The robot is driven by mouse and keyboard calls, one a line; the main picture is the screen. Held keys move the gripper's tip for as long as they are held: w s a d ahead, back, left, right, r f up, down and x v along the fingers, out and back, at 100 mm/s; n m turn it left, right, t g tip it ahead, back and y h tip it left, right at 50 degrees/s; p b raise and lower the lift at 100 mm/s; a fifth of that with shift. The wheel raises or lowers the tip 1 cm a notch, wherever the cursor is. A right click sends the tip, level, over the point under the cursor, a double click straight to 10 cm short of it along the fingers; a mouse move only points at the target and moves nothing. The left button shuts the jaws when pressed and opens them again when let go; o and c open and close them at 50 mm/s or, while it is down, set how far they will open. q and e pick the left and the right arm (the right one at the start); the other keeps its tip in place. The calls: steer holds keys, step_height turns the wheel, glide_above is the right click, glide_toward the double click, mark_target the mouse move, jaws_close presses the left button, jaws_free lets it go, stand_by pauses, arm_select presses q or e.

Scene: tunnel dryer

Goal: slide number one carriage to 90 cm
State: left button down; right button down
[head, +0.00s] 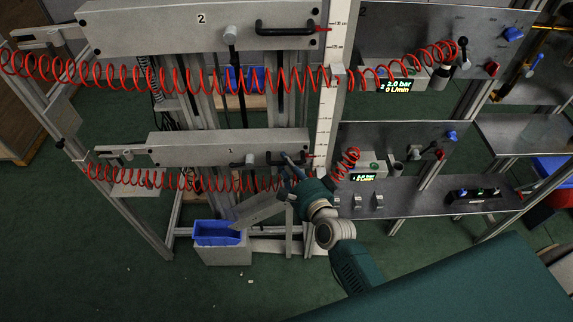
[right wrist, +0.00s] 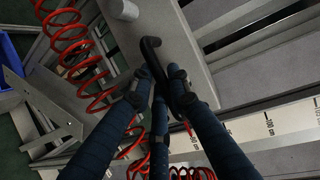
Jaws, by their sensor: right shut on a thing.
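The number one carriage (head: 200,149) is the lower grey box, marked 1, on the vertical rails. Its black bar handle (head: 272,158) is at its right end, and the handle also shows in the right wrist view (right wrist: 151,48). My right gripper (head: 291,168) reaches up from below right, with its fingers (right wrist: 163,88) closed around the handle. A red pointer at the carriage's right end lies beside the white vertical scale (head: 323,125); its exact reading is too small to tell. My left gripper is not in view.
The number two carriage (head: 180,27) is above, with its own handle (head: 287,27). Red coiled hoses (head: 200,88) hang across both levels. Panels with gauges and knobs (head: 400,150) stand right of the scale. A blue bin (head: 217,232) is below left.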

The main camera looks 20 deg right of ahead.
steer(key=shift+w+d+r, duration=0.1)
steer(key=shift+r, duration=0.15)
steer(key=c, duration=1.6)
jaws_free()
steer(key=shift+f, duration=0.1)
steer(key=shift+c, duration=0.2)
steer(key=shift+f, duration=0.15)
steer(key=shift+s, duration=0.2)
steer(key=v, duration=1.1)
steer(key=shift+s, duration=0.35)
